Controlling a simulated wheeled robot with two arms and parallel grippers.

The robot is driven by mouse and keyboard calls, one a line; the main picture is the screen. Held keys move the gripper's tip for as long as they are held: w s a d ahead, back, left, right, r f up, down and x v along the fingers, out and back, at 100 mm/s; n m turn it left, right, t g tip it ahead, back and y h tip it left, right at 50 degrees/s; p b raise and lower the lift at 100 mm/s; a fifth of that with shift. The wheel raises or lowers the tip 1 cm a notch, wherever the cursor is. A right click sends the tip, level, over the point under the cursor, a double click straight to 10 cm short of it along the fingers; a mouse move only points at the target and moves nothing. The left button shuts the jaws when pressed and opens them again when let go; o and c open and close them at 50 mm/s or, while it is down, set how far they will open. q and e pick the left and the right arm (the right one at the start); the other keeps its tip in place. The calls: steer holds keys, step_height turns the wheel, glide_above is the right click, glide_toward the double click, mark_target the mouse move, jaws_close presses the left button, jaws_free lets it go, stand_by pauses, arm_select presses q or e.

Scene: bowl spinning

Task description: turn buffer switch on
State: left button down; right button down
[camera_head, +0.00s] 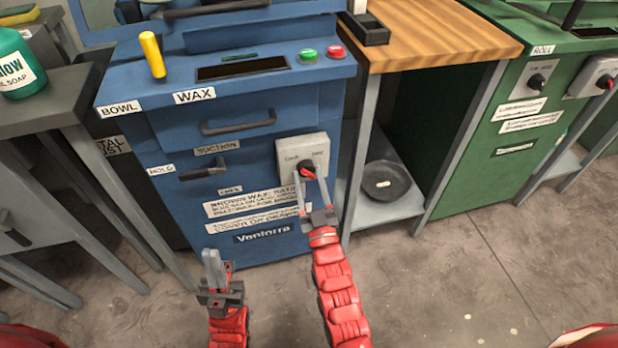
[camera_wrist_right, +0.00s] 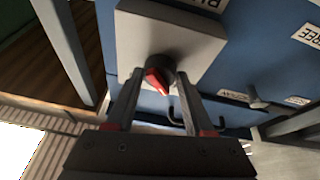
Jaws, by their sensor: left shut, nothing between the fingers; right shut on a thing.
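The buffer switch (camera_head: 312,148) is a light grey box on the front of the blue machine, with a dark round knob and a red pointer (camera_head: 308,171). The box also shows in the right wrist view (camera_wrist_right: 170,38), with the red-pointed knob (camera_wrist_right: 157,80) facing me. My right gripper (camera_head: 309,177) is at the switch, with one finger on each side of the knob and shut on it; its fingers also show in the right wrist view (camera_wrist_right: 160,85). The small lettering beside the knob is hard to read. My left gripper (camera_head: 212,252) is shut and empty, low in front of the machine.
The blue machine (camera_head: 270,245) has drawers, a yellow handle (camera_head: 152,55), and green (camera_head: 308,54) and red (camera_head: 336,51) buttons on top. A wooden-topped bench (camera_head: 440,35) and a green machine (camera_head: 500,160) stand to the right. The floor in front is clear.

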steer(key=m+h+p, duration=0.2)
steer(key=m, duration=0.3)
steer(key=m+g+h+p, duration=0.1)
steer(key=m+h+p, duration=0.1)
steer(key=m, duration=0.4)
steer(key=r+m+g+h+p, duration=0.1)
steer(key=m+h+p, duration=0.1)
steer(key=m, duration=0.4)
steer(key=shift+a+h+p, duration=0.3)
steer(key=shift+h+p, duration=0.1)
steer(key=shift+h, duration=0.3)
steer(key=shift+m+g+p, duration=0.65)
steer(key=shift+m+g, duration=0.25)
steer(key=shift+m, duration=1.3)
steer(key=shift+c, duration=1.4)
jaws_free()
steer(key=shift+s+a, duration=0.1)
